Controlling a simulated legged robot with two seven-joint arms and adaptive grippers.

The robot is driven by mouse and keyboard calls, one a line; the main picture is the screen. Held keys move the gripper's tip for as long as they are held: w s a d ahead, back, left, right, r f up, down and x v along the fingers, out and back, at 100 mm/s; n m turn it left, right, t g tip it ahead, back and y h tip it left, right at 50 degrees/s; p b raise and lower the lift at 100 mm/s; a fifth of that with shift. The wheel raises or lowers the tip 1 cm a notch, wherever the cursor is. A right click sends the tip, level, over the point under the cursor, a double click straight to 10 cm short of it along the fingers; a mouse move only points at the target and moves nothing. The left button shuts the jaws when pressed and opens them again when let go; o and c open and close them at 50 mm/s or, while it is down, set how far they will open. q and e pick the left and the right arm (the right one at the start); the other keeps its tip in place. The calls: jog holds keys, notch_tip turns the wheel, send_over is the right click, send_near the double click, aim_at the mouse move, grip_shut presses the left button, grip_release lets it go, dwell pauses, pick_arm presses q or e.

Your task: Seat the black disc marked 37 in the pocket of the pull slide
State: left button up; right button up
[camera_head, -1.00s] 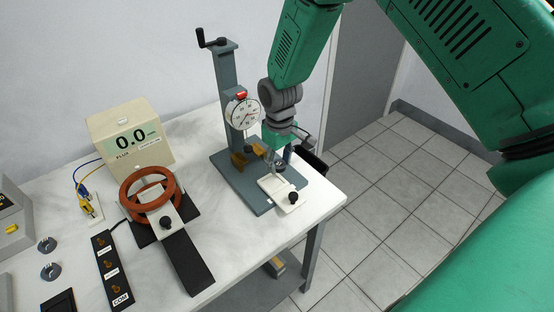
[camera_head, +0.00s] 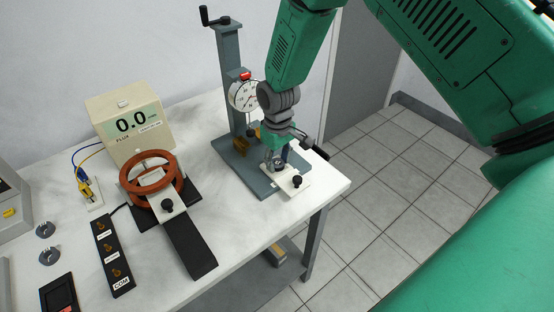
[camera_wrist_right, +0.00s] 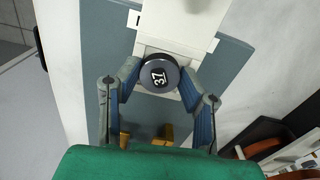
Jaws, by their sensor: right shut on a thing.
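The black disc marked 37 (camera_wrist_right: 157,74) is between the fingertips of my right gripper (camera_wrist_right: 157,82), which is shut on it. Its white number faces the wrist camera. In the head view, my right gripper (camera_head: 277,162) is at the white slide (camera_head: 286,191) with a black knob, at the foot of the gauge stand. The wrist view shows the white slide (camera_wrist_right: 172,48) directly behind the disc. The disc covers the pocket area, and I cannot tell whether it touches the slide. My left gripper is out of view.
The grey gauge stand (camera_head: 230,80) with a dial (camera_head: 243,95) rises close behind my gripper. A brown coil fixture (camera_head: 150,182) with another white slide, a flux meter (camera_head: 130,122) and a black terminal strip (camera_head: 112,257) stand to the left. The table's right edge is close.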

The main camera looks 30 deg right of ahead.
jog(key=shift+w+a+r, duration=0.1)
jog(key=shift+a+r, duration=0.05)
jog(key=shift+a, duration=0.3)
jog(key=o, duration=1.2)
jog(key=shift+d, duration=0.15)
jog(key=shift+c, duration=0.2)
jog(key=shift+d, duration=0.4)
jog(key=shift+c, duration=0.4)
jog(key=shift+a, duration=0.1)
jog(key=c, duration=0.4)
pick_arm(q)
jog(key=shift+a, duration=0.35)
pick_arm(e)
jog(key=shift+a, duration=0.4)
jog(key=shift+c, duration=0.2)
jog(key=r+p, duration=0.2)
jog(key=shift+d+r+p, duration=0.35)
jog(key=shift+d+r, duration=0.05)
jog(key=shift+a+r+p, duration=0.1)
jog(key=shift+r+p, duration=0.45)
jog(key=shift+r, duration=0.1)
jog(key=shift+a+r, duration=0.1)
jog(key=shift+r, duration=0.1)
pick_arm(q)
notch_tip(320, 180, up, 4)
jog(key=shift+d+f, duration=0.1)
pick_arm(e)
jog(key=shift+a, duration=0.1)
